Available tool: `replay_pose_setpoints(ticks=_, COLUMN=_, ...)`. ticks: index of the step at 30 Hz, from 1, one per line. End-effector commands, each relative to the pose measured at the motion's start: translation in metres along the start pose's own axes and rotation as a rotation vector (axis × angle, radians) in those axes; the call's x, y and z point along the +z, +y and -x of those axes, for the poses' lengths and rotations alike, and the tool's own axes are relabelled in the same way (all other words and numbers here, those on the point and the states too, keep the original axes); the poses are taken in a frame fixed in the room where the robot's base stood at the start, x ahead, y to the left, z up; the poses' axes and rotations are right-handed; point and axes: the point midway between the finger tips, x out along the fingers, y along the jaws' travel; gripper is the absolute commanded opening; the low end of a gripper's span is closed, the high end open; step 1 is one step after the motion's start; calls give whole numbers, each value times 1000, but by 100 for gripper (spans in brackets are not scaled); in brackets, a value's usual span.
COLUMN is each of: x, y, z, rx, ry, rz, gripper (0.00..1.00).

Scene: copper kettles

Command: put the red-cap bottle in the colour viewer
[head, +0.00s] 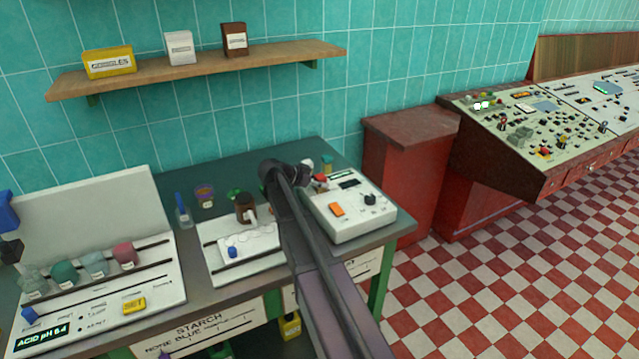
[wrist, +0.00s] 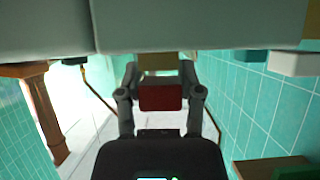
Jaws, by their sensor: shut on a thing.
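The red-cap bottle shows in the head view only as its red cap (head: 320,181), at the far left of a white box. In the wrist view a red block (wrist: 161,98), which looks like the cap, sits between the two fingers of my gripper (wrist: 160,88). My gripper is shut on it; in the head view my gripper (head: 306,176) is largely hidden by my arm. The white box with an orange button and black knob, seemingly the colour viewer (head: 375,218), stands at the bench's right. I cannot tell whether the bottle is inside it.
A white tray (head: 215,247) with a brown bottle (head: 244,208) stands left of my arm. A pH unit (head: 165,290) with several flasks is at far left. A small teal-topped item (head: 327,162) stands behind the viewer. A wall shelf (head: 200,68) holds three boxes.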

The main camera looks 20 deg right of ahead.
Motion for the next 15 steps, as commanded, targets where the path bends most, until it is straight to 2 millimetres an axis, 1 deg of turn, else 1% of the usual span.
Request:
replay_pose_setpoints(ticks=2, x=3, y=0, z=-1, rx=0, ry=0, rz=0, gripper=0)
replay_pose_setpoints(ticks=3, x=2, y=0, z=-1, rx=0, ry=0, rz=0, gripper=54)
replay_pose_setpoints(ticks=5, x=2, y=0, z=-1, rx=0, ry=0, rz=0, gripper=71)
replay_pose_setpoints(ticks=6, x=2, y=0, z=-1, rx=0, ry=0, rz=0, gripper=82)
replay_pose_setpoints(ticks=15, x=2, y=0, z=-1, rx=-1, ry=0, rz=0, gripper=82)
